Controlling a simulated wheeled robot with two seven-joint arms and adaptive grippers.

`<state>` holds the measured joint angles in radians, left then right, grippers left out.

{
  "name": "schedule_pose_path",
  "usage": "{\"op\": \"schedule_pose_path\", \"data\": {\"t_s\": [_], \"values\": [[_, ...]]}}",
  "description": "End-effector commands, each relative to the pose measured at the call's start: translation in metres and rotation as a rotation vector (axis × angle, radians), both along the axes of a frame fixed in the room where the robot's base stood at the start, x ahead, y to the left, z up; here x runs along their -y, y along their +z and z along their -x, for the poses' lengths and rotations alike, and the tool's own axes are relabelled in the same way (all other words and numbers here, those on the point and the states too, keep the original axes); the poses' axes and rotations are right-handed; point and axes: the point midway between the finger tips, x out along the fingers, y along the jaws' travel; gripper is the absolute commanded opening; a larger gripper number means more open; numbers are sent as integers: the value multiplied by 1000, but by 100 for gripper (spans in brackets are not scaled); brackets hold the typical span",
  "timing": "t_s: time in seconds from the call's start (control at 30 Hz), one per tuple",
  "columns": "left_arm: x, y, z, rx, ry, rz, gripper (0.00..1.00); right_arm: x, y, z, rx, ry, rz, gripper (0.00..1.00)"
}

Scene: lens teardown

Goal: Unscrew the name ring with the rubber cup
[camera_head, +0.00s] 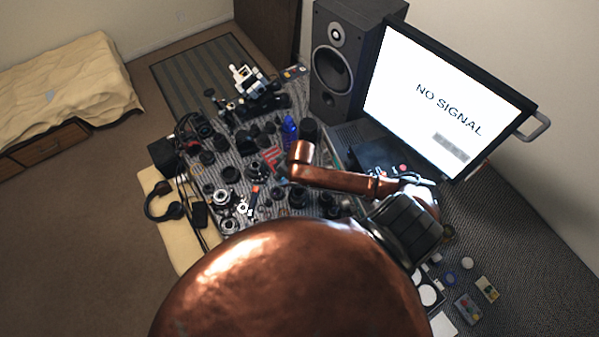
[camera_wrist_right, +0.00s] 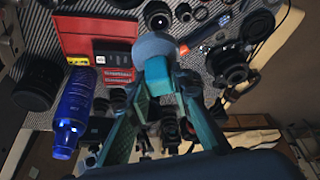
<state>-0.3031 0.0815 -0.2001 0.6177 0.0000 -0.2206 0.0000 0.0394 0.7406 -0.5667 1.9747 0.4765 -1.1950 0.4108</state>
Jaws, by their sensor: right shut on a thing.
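In the right wrist view my right gripper (camera_wrist_right: 160,82) is shut on the teal stem of a rubber cup (camera_wrist_right: 156,46). The cup is a rounded grey-blue piece beyond the fingertips, above the striped table cloth. Its far face is turned away, so I cannot tell whether it touches anything. Several dark lens parts lie close beyond it, and I cannot pick out the name ring among them. My left gripper is not in view.
A camera body (camera_wrist_right: 232,65) is on the other side. In the head view a speaker (camera_head: 340,65) and a monitor (camera_head: 440,95) stand at the back right. The table is crowded.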

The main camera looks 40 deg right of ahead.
Motion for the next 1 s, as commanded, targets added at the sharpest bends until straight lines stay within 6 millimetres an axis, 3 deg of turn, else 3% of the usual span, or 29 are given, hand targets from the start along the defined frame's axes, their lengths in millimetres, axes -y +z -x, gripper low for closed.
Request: {"op": "schedule_pose_path", "data": {"t_s": [0.03,0.1,0.33,0.57,0.87,1.0], "values": [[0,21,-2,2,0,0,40,11,0,15,-8,12,1,0],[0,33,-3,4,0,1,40,22,-8,28,-6,38,0,0],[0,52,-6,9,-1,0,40,43,-25,58,0,93,0,0],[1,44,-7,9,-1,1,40,45,-39,61,2,102,-1,0],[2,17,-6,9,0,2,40,45,-67,61,2,102,-1,0],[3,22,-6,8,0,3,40,45,-62,61,2,101,-1,0]]}}
